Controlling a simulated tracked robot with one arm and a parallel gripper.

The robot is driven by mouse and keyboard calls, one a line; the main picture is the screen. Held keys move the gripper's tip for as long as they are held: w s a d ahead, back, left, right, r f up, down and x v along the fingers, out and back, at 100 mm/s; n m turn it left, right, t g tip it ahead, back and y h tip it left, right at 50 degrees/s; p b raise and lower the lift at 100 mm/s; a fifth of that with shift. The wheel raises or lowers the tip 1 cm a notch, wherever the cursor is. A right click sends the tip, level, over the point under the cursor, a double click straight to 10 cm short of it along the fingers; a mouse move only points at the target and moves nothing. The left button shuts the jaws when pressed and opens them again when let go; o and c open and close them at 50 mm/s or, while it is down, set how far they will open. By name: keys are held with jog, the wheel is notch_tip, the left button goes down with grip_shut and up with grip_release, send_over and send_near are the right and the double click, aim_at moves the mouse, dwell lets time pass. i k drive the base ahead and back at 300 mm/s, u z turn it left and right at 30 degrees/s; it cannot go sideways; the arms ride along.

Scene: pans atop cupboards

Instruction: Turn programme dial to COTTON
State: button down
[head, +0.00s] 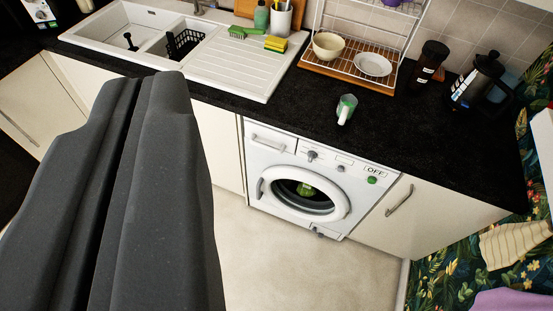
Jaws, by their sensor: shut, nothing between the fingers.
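The white washing machine (255,160) stands under the dark worktop, right of my gripper in the picture. Its front panel has a grey knob (312,156), a smaller control (340,168) and a round green control (372,180). A label reading OFF (376,170) sits above the green one. I cannot tell which control is the programme dial, and no COTTON mark is legible. The round door (334,207) looks shut, with something green behind its glass. My gripper (146,82) is shut and empty, large in the left foreground, apart from the machine.
A white sink (120,22) is at upper left. Cupboards flank the machine; the pale floor (285,260) before it is clear.

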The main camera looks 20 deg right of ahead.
aim_at(312, 154)
jog(key=u, duration=1.95)
jog(key=i, duration=1.9)
jog(key=z, duration=3.6)
jog(key=k, duration=0.1)
